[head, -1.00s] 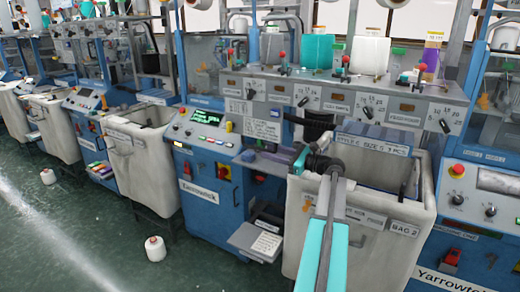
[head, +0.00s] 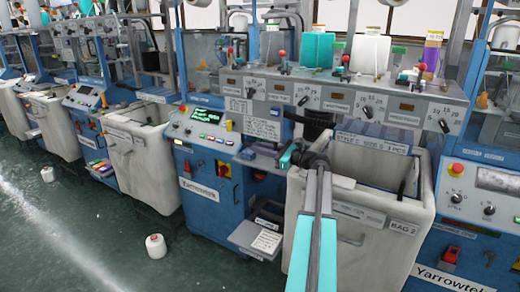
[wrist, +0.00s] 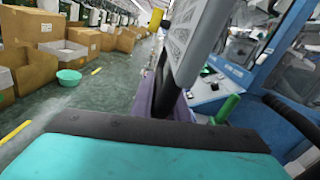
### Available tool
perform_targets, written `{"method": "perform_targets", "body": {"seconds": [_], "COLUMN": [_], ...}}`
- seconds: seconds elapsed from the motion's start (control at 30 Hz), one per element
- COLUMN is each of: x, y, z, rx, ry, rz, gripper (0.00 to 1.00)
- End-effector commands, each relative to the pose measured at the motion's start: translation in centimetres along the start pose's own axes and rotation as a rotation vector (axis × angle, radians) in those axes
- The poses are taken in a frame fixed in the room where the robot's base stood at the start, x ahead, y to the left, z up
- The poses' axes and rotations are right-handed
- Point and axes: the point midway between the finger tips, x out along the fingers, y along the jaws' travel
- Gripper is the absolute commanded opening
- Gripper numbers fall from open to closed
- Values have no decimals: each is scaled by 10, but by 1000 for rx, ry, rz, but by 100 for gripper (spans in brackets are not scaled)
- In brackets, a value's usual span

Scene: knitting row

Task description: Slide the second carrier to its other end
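A row of small carriers with coloured knobs stands on the grey rail of the middle knitting machine in the head view. I cannot tell which is the second carrier. My gripper (head: 264,153) is low in front of the machine, beside its control panel and well apart from the carriers. No carrier shows clearly there.
A white bin (head: 352,225) marked BAG 2 stands under my arm. The control panel (head: 205,122) is left of my gripper. Cardboard boxes (wrist: 28,65) and a green basin (wrist: 69,77) line the aisle.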

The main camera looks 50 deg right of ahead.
Motion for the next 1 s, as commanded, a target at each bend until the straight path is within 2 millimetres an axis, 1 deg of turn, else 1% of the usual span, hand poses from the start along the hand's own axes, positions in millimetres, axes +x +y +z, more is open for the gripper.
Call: {"method": "perform_targets", "body": {"seconds": [0.23, 0.37, 1.0], "x": [0, 0, 0], "y": [2, 3, 19], "z": [-1, -7, -83], "rx": [0, 0, 1], "ry": [1, 2, 7], "rz": [3, 3, 5], "gripper": [0, 0, 0]}}
